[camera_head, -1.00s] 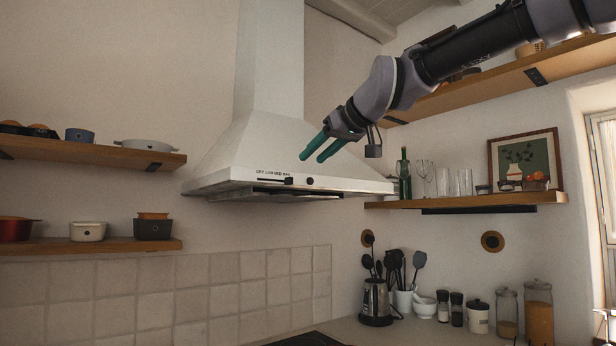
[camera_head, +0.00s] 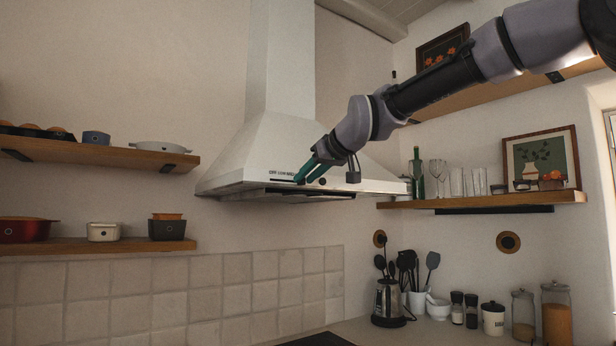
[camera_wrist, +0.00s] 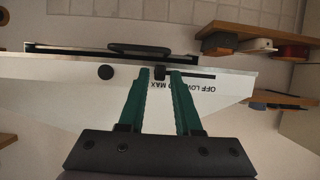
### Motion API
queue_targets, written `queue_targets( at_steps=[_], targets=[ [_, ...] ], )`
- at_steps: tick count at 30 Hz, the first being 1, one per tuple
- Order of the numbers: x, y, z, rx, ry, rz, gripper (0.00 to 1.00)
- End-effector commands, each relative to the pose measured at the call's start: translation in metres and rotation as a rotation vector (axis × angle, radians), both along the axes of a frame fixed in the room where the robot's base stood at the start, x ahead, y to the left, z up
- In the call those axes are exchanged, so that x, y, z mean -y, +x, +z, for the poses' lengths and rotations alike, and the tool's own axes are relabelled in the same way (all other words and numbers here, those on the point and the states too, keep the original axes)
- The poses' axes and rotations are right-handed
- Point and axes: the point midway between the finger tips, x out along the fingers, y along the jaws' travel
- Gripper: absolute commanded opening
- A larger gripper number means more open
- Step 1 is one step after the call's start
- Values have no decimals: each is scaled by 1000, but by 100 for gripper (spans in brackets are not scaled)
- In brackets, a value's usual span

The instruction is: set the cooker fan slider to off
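The cooker hood (camera_head: 262,150) is white, with a front strip lettered "OFF LOW MED MAX". In the wrist view that lettering (camera_wrist: 195,88) is upside down, with OFF at the right. The small dark fan slider knob (camera_wrist: 160,72) is at the left, MAX end of its dark slot (camera_wrist: 200,76). My gripper (camera_wrist: 159,73) has its two green fingers apart, with the knob between their tips; I cannot tell whether they touch it. In the head view my gripper (camera_head: 303,180) is at the hood's front strip, and its fingers largely hide the knob.
A round black button (camera_wrist: 105,72) sits beside the slider, left of the fingers in the wrist view. Wooden shelves with pots (camera_head: 100,151) are at the left. A shelf with glasses and a bottle (camera_head: 480,200) is at the right. The air before the hood is clear.

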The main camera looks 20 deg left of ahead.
Motion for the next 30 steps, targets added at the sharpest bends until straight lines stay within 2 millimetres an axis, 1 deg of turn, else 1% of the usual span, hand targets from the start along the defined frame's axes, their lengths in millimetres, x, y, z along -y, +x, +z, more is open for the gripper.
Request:
queue_targets(
  at_steps=[1,2,30],
  targets=[
    [0,0,0,0,0,0,9],
    [0,0,0,0,0,0,0],
    [0,0,0,0,0,0,0]
  ],
)
